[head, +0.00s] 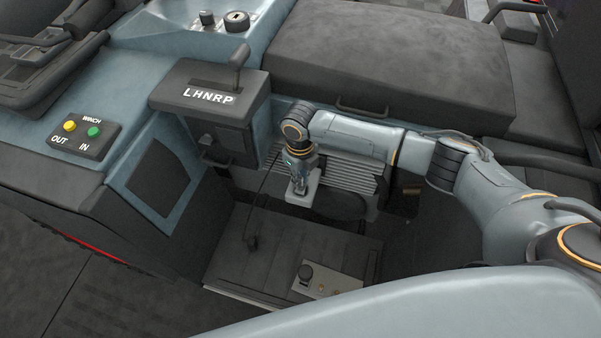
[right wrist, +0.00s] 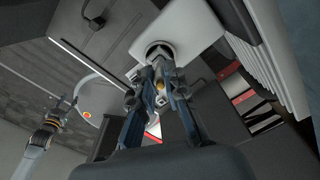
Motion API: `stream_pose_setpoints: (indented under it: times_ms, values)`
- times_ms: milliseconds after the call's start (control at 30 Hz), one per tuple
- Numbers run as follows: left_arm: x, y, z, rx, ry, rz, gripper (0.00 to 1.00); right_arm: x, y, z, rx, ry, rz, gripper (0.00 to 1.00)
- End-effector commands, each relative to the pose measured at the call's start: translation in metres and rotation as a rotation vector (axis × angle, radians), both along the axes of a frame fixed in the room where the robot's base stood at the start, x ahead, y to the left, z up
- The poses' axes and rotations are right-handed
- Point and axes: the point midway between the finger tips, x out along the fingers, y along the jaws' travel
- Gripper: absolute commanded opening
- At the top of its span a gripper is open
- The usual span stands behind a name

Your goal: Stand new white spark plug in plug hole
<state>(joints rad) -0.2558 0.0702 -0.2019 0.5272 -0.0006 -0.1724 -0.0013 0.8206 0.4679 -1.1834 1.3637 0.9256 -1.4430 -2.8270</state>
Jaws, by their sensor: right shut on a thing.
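My right gripper (head: 299,186) points down at a small pale block (head: 303,199) in front of the ribbed panel. In the right wrist view its fingers (right wrist: 159,88) are shut on a small part with a brassy spot, taken as the spark plug (right wrist: 160,87); the fingers hide most of it. Just beyond the fingertips, a round metallic collar (right wrist: 159,50) lies against the pale block's face (right wrist: 178,25). I cannot tell whether this collar belongs to the plug or the plug hole, nor how deep the plug sits. My left arm shows small in the right wrist view.
A shift lever housing (head: 212,100) stands left of my right arm, and a dark seat (head: 390,65) lies behind it. A winch switch box (head: 86,135) is farther left. Below lies a floor panel (head: 260,240) with a small knobbed box (head: 320,283).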

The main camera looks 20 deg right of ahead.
Motion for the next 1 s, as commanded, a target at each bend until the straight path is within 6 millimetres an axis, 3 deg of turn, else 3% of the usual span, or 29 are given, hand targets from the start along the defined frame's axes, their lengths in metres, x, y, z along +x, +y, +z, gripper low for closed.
stream_pose_setpoints:
  times_ms: [133, 167, 267, 667, 1000]
  values:
    - [0.000, 0.000, 0.000, 0.000, 0.000, 0.000, 0.40, 0.000, 0.000, 0.000, 0.000, 0.000, 0.000, 0.00]
    - [0.000, 0.000, 0.000, 0.000, 0.000, 0.000, 0.40, 0.000, 0.000, 0.000, 0.000, 0.000, 0.000, 0.19]
    - [0.000, 0.000, 0.000, 0.000, 0.000, 0.000, 0.40, 0.000, 0.000, 0.000, 0.001, 0.000, 0.000, 0.39]
    - [0.000, 0.000, 0.000, 0.000, 0.000, 0.000, 0.40, 0.001, 0.000, 0.007, 0.001, -0.002, 0.000, 0.39]
    - [0.000, 0.000, 0.000, 0.000, 0.000, 0.000, 0.40, 0.001, 0.001, 0.074, 0.001, -0.004, 0.002, 0.39]
